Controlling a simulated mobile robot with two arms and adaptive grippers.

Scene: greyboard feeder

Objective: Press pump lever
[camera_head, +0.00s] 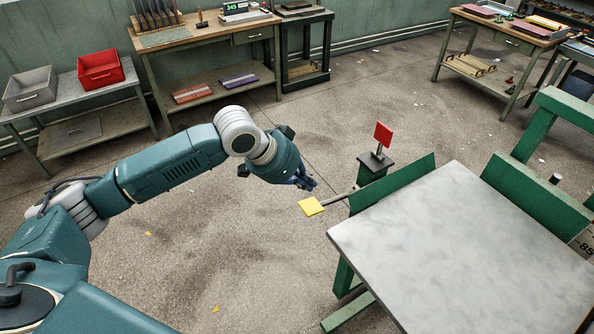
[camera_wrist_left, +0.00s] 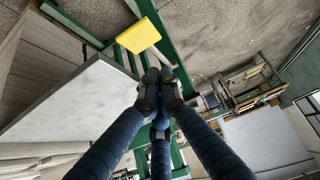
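The pump lever is a thin dark bar ending in a flat yellow pad (camera_head: 311,207), sticking out to the left from the green feeder frame (camera_head: 400,176). My left gripper (camera_head: 306,183) is just above the pad in the head view, apart from it as far as I can tell. In the left wrist view the yellow pad (camera_wrist_left: 138,36) lies beyond the fingertips and a little to the left. The blue fingers of the left gripper (camera_wrist_left: 160,90) are drawn together at their dark tips, with nothing between them. My right gripper is not in view.
A grey-topped table (camera_head: 470,250) stands to the right of the lever. A red square plate (camera_head: 383,134) on a short post rises behind the lever. Workbenches and a red bin (camera_head: 100,70) stand along the back wall.

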